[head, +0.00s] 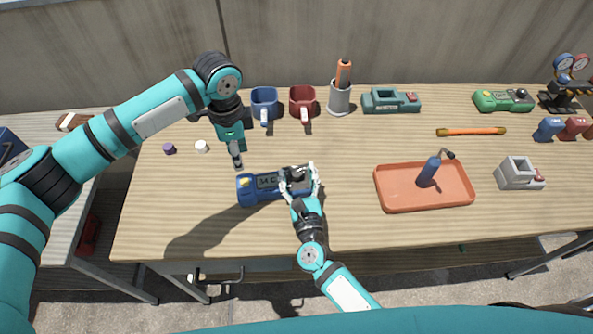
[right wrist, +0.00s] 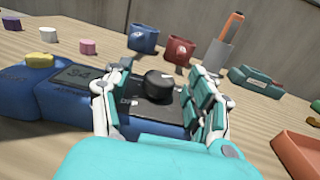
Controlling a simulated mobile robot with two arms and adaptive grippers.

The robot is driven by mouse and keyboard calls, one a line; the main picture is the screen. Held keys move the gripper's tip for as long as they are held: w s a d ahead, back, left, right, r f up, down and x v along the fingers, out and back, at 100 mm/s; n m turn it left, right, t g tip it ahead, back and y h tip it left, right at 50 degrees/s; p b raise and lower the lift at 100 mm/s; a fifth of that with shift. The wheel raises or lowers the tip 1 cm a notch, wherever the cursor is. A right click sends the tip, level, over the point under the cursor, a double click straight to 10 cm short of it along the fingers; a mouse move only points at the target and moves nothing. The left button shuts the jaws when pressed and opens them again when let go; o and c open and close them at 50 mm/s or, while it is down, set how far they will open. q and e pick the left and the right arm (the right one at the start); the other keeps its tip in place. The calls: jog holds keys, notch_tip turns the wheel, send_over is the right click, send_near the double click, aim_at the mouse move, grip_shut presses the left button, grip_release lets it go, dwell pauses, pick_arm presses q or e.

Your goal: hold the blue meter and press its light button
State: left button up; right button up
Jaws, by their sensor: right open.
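The blue meter (head: 250,195) lies on the wooden table with its display facing up; it also fills the left of the right wrist view (right wrist: 70,105). A yellow button (right wrist: 41,61) sits at its left end, and a black dial (right wrist: 158,87) at its right. My right gripper (head: 299,180) is open at the dial end, its fingers on either side of the meter's body; I cannot tell whether they touch it. My left gripper (head: 238,164) points down close to the button end, fingers together and empty. Whether its tip touches the button is unclear.
A blue mug (head: 264,100), a red mug (head: 303,101) and a grey cup (head: 340,99) with an orange-handled tool stand behind. White and purple caps lie left. An orange tray (head: 395,201) with a blue torch-like item stands right. Table between meter and tray is clear.

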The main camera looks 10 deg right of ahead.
jog(key=shift+w, duration=0.65)
grip_shut()
jog(key=shift+f, duration=0.1)
dwell(0.4)
pick_arm(q)
jog(key=c, duration=0.8)
pick_arm(e)
jog(key=shift+s+f, duration=0.1)
